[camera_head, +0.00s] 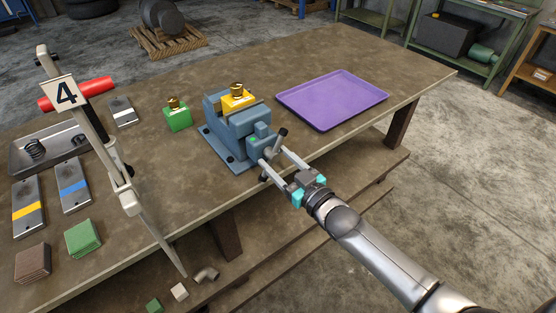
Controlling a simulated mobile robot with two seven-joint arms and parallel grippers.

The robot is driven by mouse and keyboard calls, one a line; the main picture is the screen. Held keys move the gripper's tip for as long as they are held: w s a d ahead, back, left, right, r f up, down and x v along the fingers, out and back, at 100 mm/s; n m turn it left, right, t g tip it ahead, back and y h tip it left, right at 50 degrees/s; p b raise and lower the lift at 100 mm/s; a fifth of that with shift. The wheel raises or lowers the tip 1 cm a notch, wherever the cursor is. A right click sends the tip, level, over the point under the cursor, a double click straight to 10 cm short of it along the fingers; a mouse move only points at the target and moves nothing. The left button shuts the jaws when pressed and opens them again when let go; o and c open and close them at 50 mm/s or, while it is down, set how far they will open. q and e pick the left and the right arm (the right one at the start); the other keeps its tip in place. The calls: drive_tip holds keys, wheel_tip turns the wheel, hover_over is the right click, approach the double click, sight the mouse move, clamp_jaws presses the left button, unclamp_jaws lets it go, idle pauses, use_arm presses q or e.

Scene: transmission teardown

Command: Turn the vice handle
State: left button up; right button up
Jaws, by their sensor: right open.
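The blue-grey vice (232,122) stands on the brown workbench and holds a yellow block with a brass fitting (237,97) in its jaws. The vice handle (281,134) is a dark bar with knobbed ends on the vice's front side, tilted in the picture, its upper end to the right. My right gripper (275,158) is open at the handle, its two light fingers reaching to either side of the bar's middle. Whether the fingers touch the bar cannot be told. My left gripper is not in view.
A purple tray (333,99) lies empty right of the vice. A green block with a brass fitting (177,114) stands left of it.

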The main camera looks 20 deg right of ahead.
clamp_jaws()
idle(0.3)
idle(1.0)
